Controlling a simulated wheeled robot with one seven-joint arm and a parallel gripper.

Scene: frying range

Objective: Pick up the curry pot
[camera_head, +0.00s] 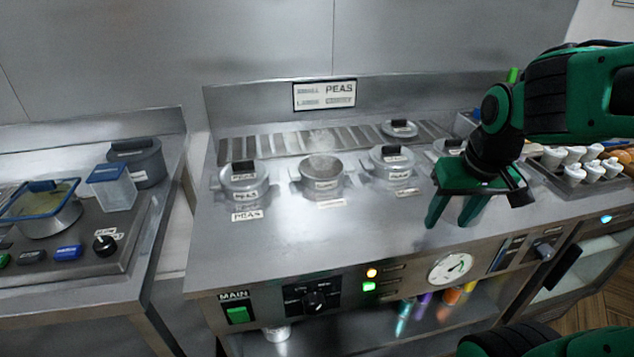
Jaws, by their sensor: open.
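Several metal pots stand on the steel range top. The left pot (244,181) has a dark-handled lid and a label reading PEAS in front. The middle pot (322,174) shows no dark lid handle, and its label is too blurred to read. The right pot (391,165) has a dark-handled lid and an unreadable label. Another pot (448,147) is partly hidden behind my arm. I cannot tell which one is the curry pot. My green gripper (453,218) is open and empty, fingers pointing down, right of and nearer than the right pot.
A sign (324,95) with PEAS in large letters is on the back panel. A small lidded pot (399,129) sits at the back by the slatted grate. White cups (574,172) stand at the right. A separate counter (150,225) stands left.

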